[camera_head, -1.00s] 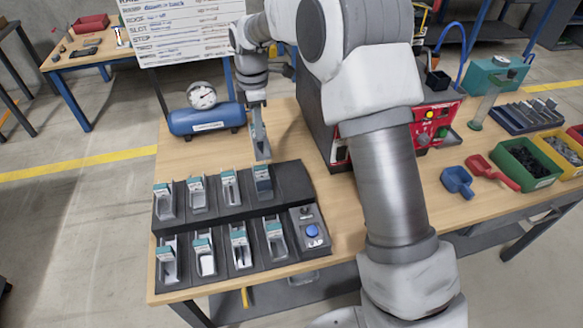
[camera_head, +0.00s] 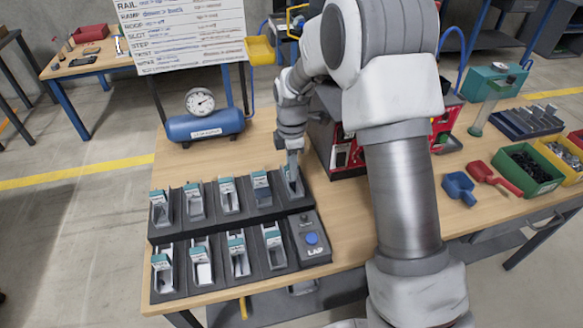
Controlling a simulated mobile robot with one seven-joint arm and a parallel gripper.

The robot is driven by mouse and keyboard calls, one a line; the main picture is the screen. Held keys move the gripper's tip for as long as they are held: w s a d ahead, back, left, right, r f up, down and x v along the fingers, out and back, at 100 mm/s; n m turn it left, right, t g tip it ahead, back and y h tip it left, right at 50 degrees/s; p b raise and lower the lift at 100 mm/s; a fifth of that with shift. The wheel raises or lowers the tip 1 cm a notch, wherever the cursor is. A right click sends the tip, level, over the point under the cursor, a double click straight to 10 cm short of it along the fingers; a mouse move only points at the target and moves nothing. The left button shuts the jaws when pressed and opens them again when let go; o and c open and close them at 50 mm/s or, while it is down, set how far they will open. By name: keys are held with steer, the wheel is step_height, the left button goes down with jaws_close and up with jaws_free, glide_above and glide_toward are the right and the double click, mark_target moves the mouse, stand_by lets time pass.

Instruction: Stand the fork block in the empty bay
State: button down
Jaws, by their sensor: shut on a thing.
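My gripper (camera_head: 291,148) is at the right end of the rack's back row. It is shut on a grey block, the fork block (camera_head: 292,174), which hangs below the jaws roughly upright. The block's lower part is at the right-end bay of the back row (camera_head: 297,196). I cannot tell whether it touches the bay floor, and its fork shape is too small to make out. The dark two-row rack (camera_head: 222,219) has blocks with teal-and-white labels in its other bays.
A panel with a blue button (camera_head: 312,238) ends the front row. A red-fronted machine (camera_head: 345,155) stands close right of my gripper. A blue tank with a gauge (camera_head: 205,125) stands behind the rack. A blue scoop (camera_head: 459,188), red scoop (camera_head: 493,178) and green bin (camera_head: 528,170) lie right.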

steer(key=shift+f, duration=0.15)
steer(key=c, duration=0.8)
jaws_free()
steer(key=shift+o, duration=0.2)
step_height(320, 180, up, 13)
steer(key=p, duration=0.1)
steer(key=shift+f+p, duration=0.15)
steer(key=shift+p, duration=0.15)
steer(key=s+d+r+m+t, duration=0.2)
steer(key=s+d+r+m, duration=0.2)
steer(key=s+r+m, duration=0.4)
steer(key=s+d+r+m+t, duration=0.2)
steer(key=s+d+r+m, duration=0.35)
steer(key=s, duration=0.55)
steer(key=s+d+f+m+t, duration=0.1)
steer(key=s+m, duration=0.5)
steer(key=s, duration=0.2)
steer(key=shift+s+f+m+t, duration=0.2)
steer(key=shift+f+m+t, duration=0.05)
steer(key=shift+m+t, duration=0.1)
